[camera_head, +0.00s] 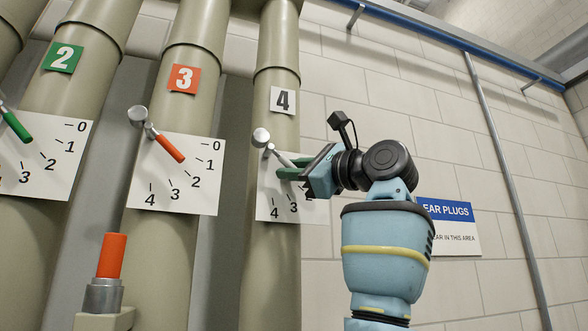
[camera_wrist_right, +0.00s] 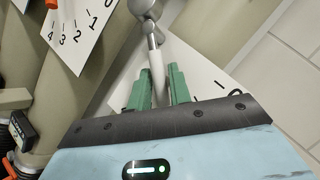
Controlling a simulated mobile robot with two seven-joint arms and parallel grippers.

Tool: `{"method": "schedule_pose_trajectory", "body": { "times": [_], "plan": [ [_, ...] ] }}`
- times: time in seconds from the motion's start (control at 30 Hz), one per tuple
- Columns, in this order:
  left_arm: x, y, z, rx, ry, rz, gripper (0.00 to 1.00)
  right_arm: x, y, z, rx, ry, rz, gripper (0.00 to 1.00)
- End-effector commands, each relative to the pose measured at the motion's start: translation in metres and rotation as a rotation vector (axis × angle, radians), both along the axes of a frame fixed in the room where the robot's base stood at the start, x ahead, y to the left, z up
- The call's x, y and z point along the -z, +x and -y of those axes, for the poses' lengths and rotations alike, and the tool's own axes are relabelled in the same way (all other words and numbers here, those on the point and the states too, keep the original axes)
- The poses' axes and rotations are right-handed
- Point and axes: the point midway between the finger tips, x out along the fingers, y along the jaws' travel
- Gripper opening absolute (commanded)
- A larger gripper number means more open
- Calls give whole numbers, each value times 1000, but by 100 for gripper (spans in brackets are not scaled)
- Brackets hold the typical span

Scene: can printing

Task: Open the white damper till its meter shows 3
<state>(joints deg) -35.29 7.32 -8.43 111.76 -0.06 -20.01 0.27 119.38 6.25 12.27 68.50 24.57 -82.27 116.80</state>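The white damper's lever (camera_head: 279,156) sits on the pipe tagged with a white 4 (camera_head: 283,100). It slants down and right from its grey hub (camera_head: 261,138). Behind it is a white meter plate (camera_head: 266,200); 4 and 3 show clearly, while its upper right part is hidden by my gripper. My right gripper (camera_head: 286,170) is at the lever's lower end. In the right wrist view the lever (camera_wrist_right: 157,69) runs between the two green fingers (camera_wrist_right: 160,90), which look closed on it. The exact reading cannot be told. My left gripper is not in view.
A pipe with an orange 3 tag (camera_head: 184,79) and orange lever (camera_head: 169,148) stands just left. A green-tagged pipe 2 (camera_head: 63,57) is farther left. An orange upright handle (camera_head: 111,256) stands at lower left. Wall with ear plugs sign (camera_head: 447,228) lies right.

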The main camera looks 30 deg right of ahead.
Motion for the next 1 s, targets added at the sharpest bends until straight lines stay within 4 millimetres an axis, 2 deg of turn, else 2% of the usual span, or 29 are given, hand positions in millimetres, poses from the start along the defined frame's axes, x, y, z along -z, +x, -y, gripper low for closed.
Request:
{"method": "schedule_pose_trajectory", "body": {
  "times": [0.03, 0.13, 0.47, 0.8, 1.0],
  "plan": [
    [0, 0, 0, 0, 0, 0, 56, 0, 0, 0, 0, 0, 0, 13],
    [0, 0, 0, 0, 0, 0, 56, 0, 0, 0, 0, 0, 0, 0],
    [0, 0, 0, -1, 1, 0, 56, 1, 0, -1, -1, 13, 3, 0],
    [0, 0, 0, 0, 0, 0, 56, 12, 3, -14, -3, 265, 65, 0],
    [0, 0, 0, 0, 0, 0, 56, 14, 4, -16, 0, 340, 81, 0]
  ]
}}
